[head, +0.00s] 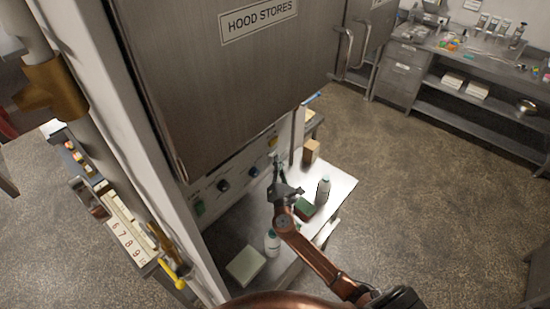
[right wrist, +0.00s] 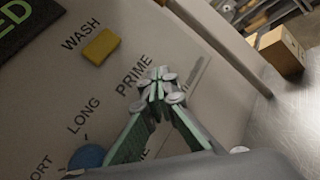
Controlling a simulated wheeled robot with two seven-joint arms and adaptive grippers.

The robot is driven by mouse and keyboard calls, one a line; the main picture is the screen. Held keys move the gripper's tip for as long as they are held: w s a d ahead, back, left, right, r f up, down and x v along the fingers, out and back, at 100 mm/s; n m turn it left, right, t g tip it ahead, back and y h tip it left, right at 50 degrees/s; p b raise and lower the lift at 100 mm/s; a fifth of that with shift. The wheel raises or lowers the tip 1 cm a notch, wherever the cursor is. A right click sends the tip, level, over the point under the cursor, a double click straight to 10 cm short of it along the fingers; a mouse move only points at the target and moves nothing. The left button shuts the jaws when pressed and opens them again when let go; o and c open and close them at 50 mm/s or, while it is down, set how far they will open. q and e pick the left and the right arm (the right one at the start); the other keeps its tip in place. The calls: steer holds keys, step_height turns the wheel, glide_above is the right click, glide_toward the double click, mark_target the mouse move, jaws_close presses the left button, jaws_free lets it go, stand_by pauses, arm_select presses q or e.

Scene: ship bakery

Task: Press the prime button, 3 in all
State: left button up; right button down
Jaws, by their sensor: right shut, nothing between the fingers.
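The control panel (head: 236,180) sits below the hood cabinet, with knobs along it. In the right wrist view the printed PRIME label (right wrist: 134,76) shows on the grey panel face (right wrist: 60,100). My right gripper (right wrist: 157,80) is shut and empty, its fingertips just below that label, over the panel. The prime button itself does not show; the fingertips cover the area below the label. I cannot tell whether they touch the panel. In the head view the right gripper (head: 279,160) is at the panel's right part. My left gripper is not in view.
A yellow button (right wrist: 101,46) lies by the WASH label, and a blue knob (right wrist: 87,156) is below LONG.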

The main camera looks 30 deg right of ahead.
stand_by(0.6)
steer(key=shift+s+d, duration=0.3)
steer(key=shift+s, duration=0.45)
steer(key=s, duration=0.1)
steer(key=s+d, duration=0.1)
steer(key=s, duration=0.1)
steer(key=s+d, duration=0.1)
steer(key=shift+s, duration=0.3)
stand_by(1.7)
